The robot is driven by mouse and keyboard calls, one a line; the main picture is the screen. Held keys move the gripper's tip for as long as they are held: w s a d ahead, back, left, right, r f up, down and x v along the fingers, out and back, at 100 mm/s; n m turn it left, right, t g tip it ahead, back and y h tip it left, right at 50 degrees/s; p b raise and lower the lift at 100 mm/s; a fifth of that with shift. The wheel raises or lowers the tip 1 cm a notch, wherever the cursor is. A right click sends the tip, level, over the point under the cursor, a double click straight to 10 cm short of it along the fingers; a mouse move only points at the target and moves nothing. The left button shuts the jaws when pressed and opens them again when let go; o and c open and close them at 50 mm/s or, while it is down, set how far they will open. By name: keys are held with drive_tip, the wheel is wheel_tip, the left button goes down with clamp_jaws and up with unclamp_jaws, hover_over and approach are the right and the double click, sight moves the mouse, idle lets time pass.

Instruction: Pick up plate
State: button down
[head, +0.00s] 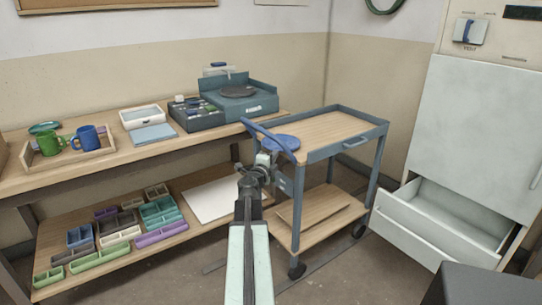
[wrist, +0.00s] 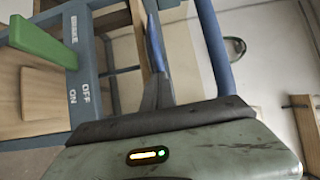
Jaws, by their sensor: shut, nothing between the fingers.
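A round blue plate (head: 283,142) lies at the near left end of the wooden cart top, beside the cart's handle. My gripper (head: 266,158) is at the near end of the cart, close to the plate's near side, and partly hides that area. In the wrist view my dark fingers (wrist: 157,92) are shut with nothing between them. A thin blue shape just past the fingertips looks like the plate seen edge-on (wrist: 154,45). I cannot tell whether the fingers touch it.
The cart's blue handle (head: 268,133) rises close to my gripper. A green brake lever (wrist: 42,42) is on the cart. Left stands a bench with a tray (head: 97,155) of mugs. An open drawer (head: 440,227) juts out at right. The cart top's far part is clear.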

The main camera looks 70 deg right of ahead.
drive_tip(key=shift+w, duration=0.1)
drive_tip(key=shift+w+d, duration=0.7)
drive_tip(key=shift+w, duration=0.15)
